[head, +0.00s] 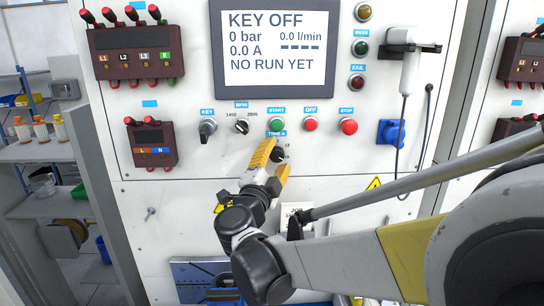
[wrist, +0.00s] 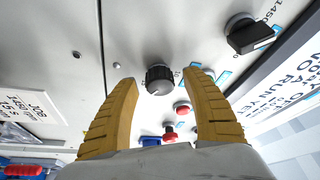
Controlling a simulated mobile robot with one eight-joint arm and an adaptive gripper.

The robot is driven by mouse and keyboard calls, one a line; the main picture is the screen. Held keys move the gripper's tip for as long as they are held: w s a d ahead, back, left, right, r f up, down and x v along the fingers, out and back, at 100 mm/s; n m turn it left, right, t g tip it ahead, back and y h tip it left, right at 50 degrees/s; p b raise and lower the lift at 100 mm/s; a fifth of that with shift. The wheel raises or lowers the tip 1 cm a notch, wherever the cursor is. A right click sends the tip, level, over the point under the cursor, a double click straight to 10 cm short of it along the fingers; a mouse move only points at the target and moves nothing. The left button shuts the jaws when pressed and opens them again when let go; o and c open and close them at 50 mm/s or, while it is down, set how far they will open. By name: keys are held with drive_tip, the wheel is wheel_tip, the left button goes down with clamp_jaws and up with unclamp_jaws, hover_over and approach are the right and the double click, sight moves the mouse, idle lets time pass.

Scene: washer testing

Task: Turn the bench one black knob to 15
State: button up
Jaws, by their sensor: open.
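The black knob (head: 279,154) sits on the white panel below the green start button, under a label reading TIME. In the wrist view it is a ribbed round black knob (wrist: 160,80) between my two yellow fingers. My gripper (head: 276,156) is open, with one finger on each side of the knob. In the wrist view a gap shows between the knob and each finger of my gripper (wrist: 160,78). Small numbers stand right of the knob in the head view, partly hidden by my finger. I cannot tell which number the knob points to.
Above the knob are the green start button (head: 277,124), the red off button (head: 311,124), the red stop button (head: 349,126), the RPM selector (head: 242,127) and the key switch (head: 207,131). The display (head: 275,48) reads KEY OFF and NO RUN YET. A blue socket (head: 391,133) is at right.

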drive_tip(key=v, duration=1.1)
drive_tip(key=shift+s, duration=0.3)
drive_tip(key=shift+a+f, duration=0.1)
